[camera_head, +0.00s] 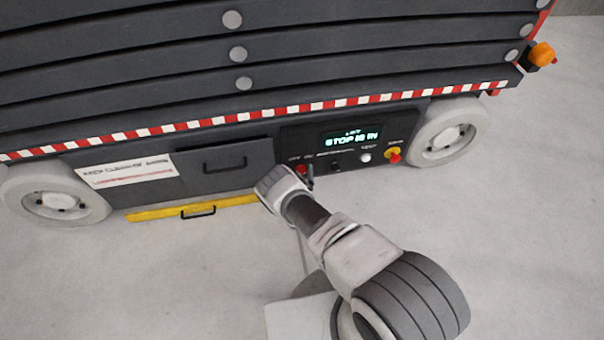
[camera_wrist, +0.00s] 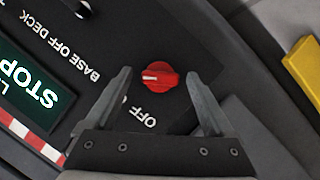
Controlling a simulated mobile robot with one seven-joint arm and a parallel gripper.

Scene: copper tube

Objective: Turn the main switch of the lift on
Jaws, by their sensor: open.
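The main switch is a red rotary knob (camera_wrist: 162,80) on the lift's dark control panel. In the wrist view its white mark points left, and the upside-down word OFF lies just below it. In the head view the red knob (camera_head: 301,170) shows at the panel's left, beside my wrist. My gripper (camera_wrist: 159,77) is open, with one fingertip on each side of the knob and a visible gap on both sides. I cannot tell how far the fingertips are from the panel. In the head view my fingers are mostly hidden.
The panel's display (camera_head: 351,135) reads "STOP IS IN". A white button (camera_head: 365,157) and a red stop button on a yellow base (camera_head: 393,155) sit to the right. A drawer with a handle (camera_head: 225,163) is at left. The concrete floor (camera_head: 510,240) is clear.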

